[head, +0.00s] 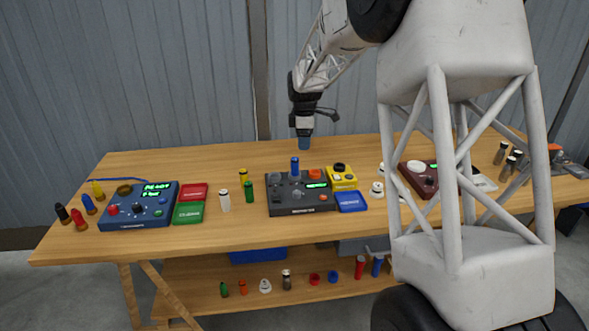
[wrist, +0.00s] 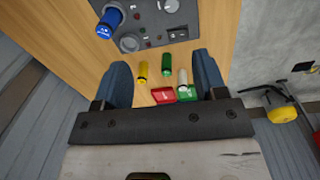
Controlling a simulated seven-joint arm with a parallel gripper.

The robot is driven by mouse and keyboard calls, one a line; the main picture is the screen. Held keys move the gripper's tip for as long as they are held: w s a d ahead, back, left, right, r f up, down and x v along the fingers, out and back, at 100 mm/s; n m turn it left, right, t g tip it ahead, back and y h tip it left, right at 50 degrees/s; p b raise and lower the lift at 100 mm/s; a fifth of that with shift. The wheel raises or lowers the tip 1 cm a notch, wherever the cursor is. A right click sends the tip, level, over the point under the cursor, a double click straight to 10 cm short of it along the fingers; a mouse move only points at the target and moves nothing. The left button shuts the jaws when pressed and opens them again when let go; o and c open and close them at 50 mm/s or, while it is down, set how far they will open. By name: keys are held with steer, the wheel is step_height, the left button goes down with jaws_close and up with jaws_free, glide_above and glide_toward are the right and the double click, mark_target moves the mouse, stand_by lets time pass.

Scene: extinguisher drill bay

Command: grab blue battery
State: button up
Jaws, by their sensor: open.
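A blue battery (head: 295,166) stands upright on the dark control box (head: 285,208) in the middle of the bench. In the wrist view the blue battery (wrist: 109,23) is at the upper left, on the grey panel of the box. My gripper (head: 304,143) points down over the back part of the bench, behind the battery in the head view. In the wrist view my gripper (wrist: 162,64) has its two blue fingers wide apart. It is empty, and the battery is outside the gap, beyond the left finger.
Yellow (head: 243,176), green (head: 249,191) and white (head: 224,200) cylinders stand left of the box. Red (head: 193,192) and green (head: 189,213) trays lie beside a blue device (head: 138,218). A blue tray (head: 352,202) and a yellow button box (head: 341,177) adjoin the box's right side.

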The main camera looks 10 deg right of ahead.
mark_target(295, 166)
steer(key=w+f+n, duration=0.1)
steer(key=w+f, duration=0.2)
steer(key=w, duration=0.1)
steer(key=w+f+n, duration=0.2)
steer(key=w+f, duration=0.2)
steer(key=w+f+n, duration=0.1)
steer(key=w+f, duration=0.3)
steer(key=shift+w+a+g, duration=0.1)
steer(key=shift+a+g, duration=0.2)
steer(key=shift+a, duration=0.05)
steer(key=shift+f, duration=0.1)
steer(key=shift+f, duration=1.25)
steer(key=shift+a+f, duration=0.15)
steer(key=shift+f, duration=2.4)
steer(key=c, duration=1.1)
steer(key=shift+c, duration=0.2)
steer(key=shift+r, duration=0.15)
